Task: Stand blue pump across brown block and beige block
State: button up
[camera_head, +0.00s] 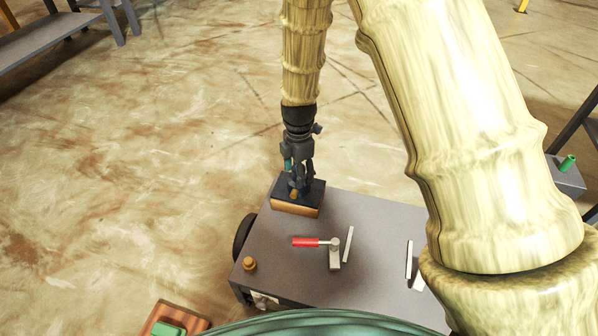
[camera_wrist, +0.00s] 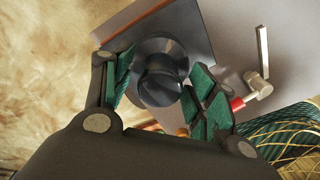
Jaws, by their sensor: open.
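The blue pump (camera_wrist: 160,72) appears as a dark slate-blue rounded body on a flat dark plate, upright as far as I can tell. In the head view, the dark plate (camera_head: 316,189) lies on top of the brown block (camera_head: 296,208), whose orange-brown front shows. A brown edge (camera_wrist: 127,20) also runs beside the plate in the wrist view. My gripper (camera_head: 297,186) is just above the plate, pointing down. In the wrist view my gripper (camera_wrist: 160,88) is open, with green finger pads either side of the rounded body. I cannot make out the beige block.
The grey cart top (camera_head: 290,264) carries a red-handled lever (camera_head: 305,242), pale upright bars (camera_head: 348,244) and a brass knob (camera_head: 249,263). A wooden piece with a green part (camera_head: 166,328) is at the bottom. Open floor lies left; a grey bench (camera_head: 60,40) stands back left.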

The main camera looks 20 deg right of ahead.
notch_tip(320, 180, up, 13)
jog(key=p, duration=0.5)
jog(key=shift+f+p, duration=0.2)
jog(key=shift+p, duration=0.15)
